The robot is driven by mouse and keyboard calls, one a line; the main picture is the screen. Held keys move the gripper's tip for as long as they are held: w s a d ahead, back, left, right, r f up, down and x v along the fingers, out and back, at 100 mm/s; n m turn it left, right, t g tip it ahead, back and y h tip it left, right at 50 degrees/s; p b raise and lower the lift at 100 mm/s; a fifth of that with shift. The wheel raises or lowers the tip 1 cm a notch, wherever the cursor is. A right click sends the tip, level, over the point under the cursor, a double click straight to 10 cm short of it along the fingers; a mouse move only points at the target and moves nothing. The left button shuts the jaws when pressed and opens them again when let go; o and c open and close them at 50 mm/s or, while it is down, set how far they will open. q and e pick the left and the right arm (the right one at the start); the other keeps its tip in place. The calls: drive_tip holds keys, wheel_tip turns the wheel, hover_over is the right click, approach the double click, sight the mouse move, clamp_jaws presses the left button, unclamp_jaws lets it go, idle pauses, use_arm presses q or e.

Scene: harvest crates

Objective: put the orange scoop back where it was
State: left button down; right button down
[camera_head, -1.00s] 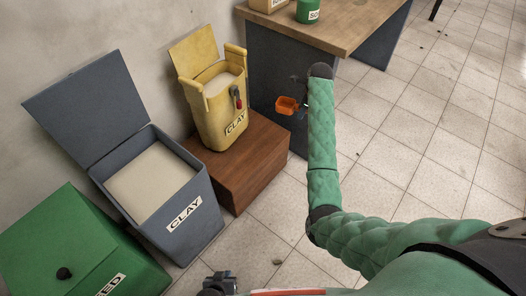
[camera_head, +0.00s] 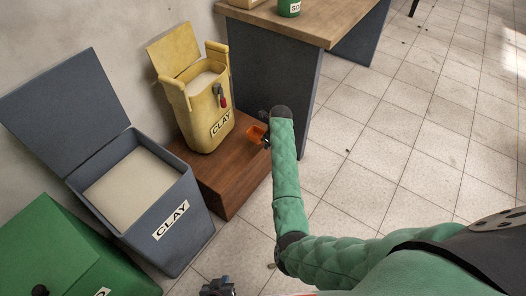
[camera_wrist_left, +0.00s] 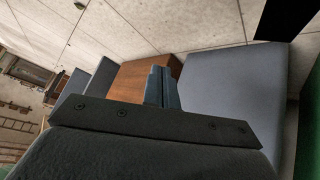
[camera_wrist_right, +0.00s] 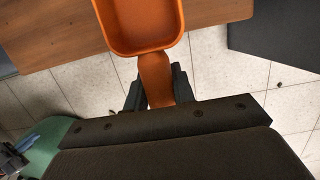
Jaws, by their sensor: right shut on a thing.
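The orange scoop (camera_head: 257,133) is held by my right gripper (camera_head: 264,140), low in front of the desk and close to the right end of the wooden block. In the right wrist view the fingers (camera_wrist_right: 155,92) are shut around the handle of the scoop (camera_wrist_right: 142,22), with its empty bowl out ahead over the brown wood. My left gripper (camera_head: 218,287) is at the bottom edge of the head view. In the left wrist view its fingers (camera_wrist_left: 163,85) are together with nothing between them.
An open grey CLAY bin (camera_head: 185,240) and a green bin (camera_head: 45,240) stand left. A desk (camera_head: 275,70) is behind. Floor at right is clear.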

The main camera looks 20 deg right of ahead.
use_arm(q)
drive_tip(key=shift+w+d+r+t+b, duration=0.1)
drive_tip(key=shift+w+r+t+b, duration=0.15)
drive_tip(key=shift+w, duration=0.35)
drive_tip(key=shift+w+r+t+b, duration=0.1)
drive_tip(key=shift+w+t+b, duration=0.1)
drive_tip(key=shift+w, duration=0.35)
use_arm(e)
wheel_tip(320, 180, down, 6)
drive_tip(key=w+a, duration=0.1)
drive_tip(key=a, duration=0.1)
drive_tip(key=shift+a, duration=0.25)
